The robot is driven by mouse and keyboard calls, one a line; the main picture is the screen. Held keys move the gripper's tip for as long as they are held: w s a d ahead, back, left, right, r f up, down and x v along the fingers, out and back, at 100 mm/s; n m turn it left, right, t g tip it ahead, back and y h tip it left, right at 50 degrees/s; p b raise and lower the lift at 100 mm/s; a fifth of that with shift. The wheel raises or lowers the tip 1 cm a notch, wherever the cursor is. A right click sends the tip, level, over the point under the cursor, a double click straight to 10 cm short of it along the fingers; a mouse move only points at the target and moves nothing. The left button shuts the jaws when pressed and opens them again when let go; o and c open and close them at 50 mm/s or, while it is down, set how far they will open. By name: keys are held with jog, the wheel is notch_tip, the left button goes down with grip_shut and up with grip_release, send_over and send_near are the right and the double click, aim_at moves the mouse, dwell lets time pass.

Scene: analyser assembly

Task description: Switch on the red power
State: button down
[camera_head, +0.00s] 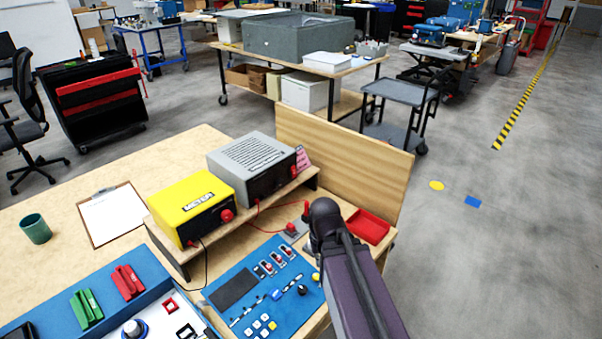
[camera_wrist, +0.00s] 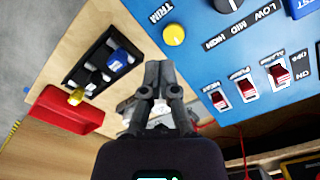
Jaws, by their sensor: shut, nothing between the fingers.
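My gripper (camera_wrist: 158,68) is shut and empty in the wrist view, its tips beside the edge of the blue control panel (camera_wrist: 205,60). Three red rocker switches (camera_wrist: 219,101) (camera_wrist: 250,88) (camera_wrist: 279,73) with small labels sit on the panel, to the right of my gripper and apart from it. One label seems to read PUMP; none clearly reads POWER. In the head view the panel (camera_head: 232,288) lies in front of the shelf, and my arm hides the gripper. A grey block (camera_head: 293,230) with a red part (camera_head: 306,208) stands beside my wrist; my fingers mostly cover that area in the wrist view.
A yellow meter (camera_head: 190,205) and a grey unit with a red knob (camera_head: 294,171) stand on a wooden shelf. A red tray (camera_head: 368,227) lies right of my arm. A yellow TRIM knob (camera_wrist: 174,35) is near my fingertips. Red and black cables cross the bench.

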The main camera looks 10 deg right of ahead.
aim_at(294, 172)
jog(key=shift+w, duration=0.1)
jog(key=shift+w+a+r+m+p, duration=0.2)
jog(key=shift+w+r+m+p, duration=0.2)
jog(key=shift+m, duration=0.1)
jog(key=w+d+r+m+t+y+p, duration=0.2)
jog(key=w+r+m+p, duration=0.5)
jog(key=w+m, duration=0.3)
jog(key=w+d+r+m+t+y+p, duration=0.1)
jog(key=w+d+r+m+t+p, duration=0.2)
jog(key=m, duration=1.4)
jog(key=w+r+p, duration=0.4)
jog(key=w+r, duration=0.3)
jog(key=w, duration=0.1)
jog(key=shift+d+r+m+y+p, duration=0.2)
jog(key=shift+r+m+y+p, duration=0.1)
jog(key=shift+m+y+p, duration=0.1)
jog(key=shift+f, duration=0.15)
jog(key=w+a+r+b+x, duration=0.1)
jog(key=w+b+x, duration=0.1)
jog(key=b+x, duration=0.7)
jog(key=shift+a+x, duration=0.3)
jog(key=shift+x, duration=1.4)
jog(key=shift+w+a+r+b, duration=0.15)
jog(key=shift+a+b, duration=0.05)
jog(key=shift+b, duration=0.15)
